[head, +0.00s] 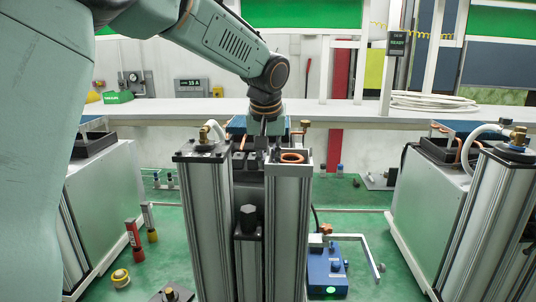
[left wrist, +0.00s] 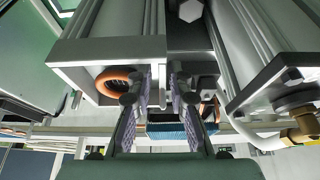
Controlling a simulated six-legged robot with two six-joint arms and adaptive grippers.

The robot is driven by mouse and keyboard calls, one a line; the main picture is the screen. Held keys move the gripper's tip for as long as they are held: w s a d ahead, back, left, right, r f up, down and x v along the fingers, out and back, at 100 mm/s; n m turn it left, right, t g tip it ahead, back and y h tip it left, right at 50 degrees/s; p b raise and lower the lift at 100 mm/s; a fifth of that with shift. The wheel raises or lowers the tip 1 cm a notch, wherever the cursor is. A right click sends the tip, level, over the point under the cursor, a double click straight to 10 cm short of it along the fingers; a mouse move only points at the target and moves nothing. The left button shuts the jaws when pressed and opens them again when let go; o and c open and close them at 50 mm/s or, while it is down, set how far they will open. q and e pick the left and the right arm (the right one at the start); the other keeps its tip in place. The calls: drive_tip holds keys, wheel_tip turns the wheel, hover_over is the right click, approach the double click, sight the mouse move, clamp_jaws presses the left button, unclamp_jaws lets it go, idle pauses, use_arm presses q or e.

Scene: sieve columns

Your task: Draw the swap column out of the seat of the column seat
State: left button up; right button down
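Two upright silver columns stand side by side in the head view. The right one (head: 288,220) has an open top with an orange ring (head: 291,157); the left one (head: 205,215) has a black cap and a brass fitting. Which is the swap column is not marked, and the seat is not clearly seen. My left gripper (head: 263,143) points down at the inner top edge of the ringed column. In the left wrist view, its two fingers (left wrist: 162,90) stand close together, with a narrow gap, beside the orange ring (left wrist: 113,80). Whether they touch the column is unclear. My right gripper is out of view.
A dark hex knob (head: 248,217) sits low between the columns. A blue box (head: 328,270) with a green light stands at right. Grey cabinets (head: 108,205) flank both sides, with another capped column (head: 495,225) at right. Small parts lie on the green floor at left.

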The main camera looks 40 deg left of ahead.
use_arm(q)
drive_tip(key=shift+a+f, duration=0.1)
drive_tip(key=shift+a, duration=0.15)
clamp_jaws()
drive_tip(key=shift+d, duration=0.2)
drive_tip(key=shift+a, duration=0.15)
drive_tip(key=shift+c, duration=1.4)
unclamp_jaws()
clamp_jaws()
drive_tip(key=shift+w+r, duration=0.1)
drive_tip(key=shift+r, duration=0.1)
